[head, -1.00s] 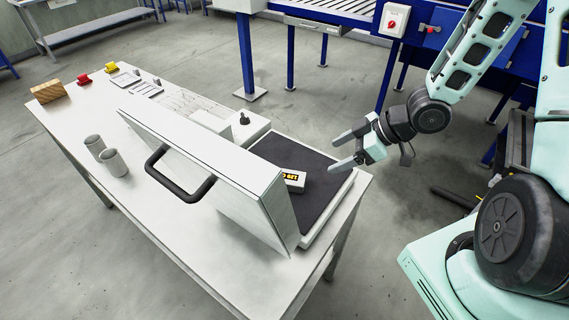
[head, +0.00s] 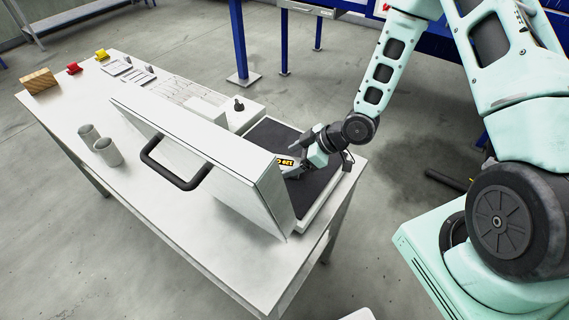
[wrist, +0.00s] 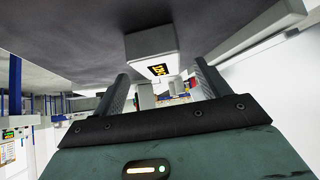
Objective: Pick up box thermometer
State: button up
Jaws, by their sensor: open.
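The box thermometer (head: 286,162) is a small white box with a yellow-on-black display. It lies on the dark surface (head: 270,136) of a white-rimmed bed, close behind a raised white panel (head: 200,160). In the head view the panel and my gripper (head: 297,160) hide part of it. My gripper is open and low over the bed, right at the thermometer. In the wrist view the thermometer (wrist: 150,44) sits ahead, between and just beyond the two fingertips (wrist: 161,72). I cannot tell whether a finger touches it.
The raised panel, with a black handle (head: 168,168), stands close on the gripper's left. A black knob (head: 239,105) rises behind the bed. Two grey cups (head: 107,152), a wooden block (head: 39,81) and red and yellow pieces (head: 73,68) are farther left on the white table.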

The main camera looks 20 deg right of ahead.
aim_at(285, 162)
jog(key=shift+p+x, duration=0.55)
jog(key=shift+x, duration=1.25)
jog(key=shift+w+r, duration=0.1)
jog(key=c, duration=1.3)
jog(key=shift+c, duration=0.2)
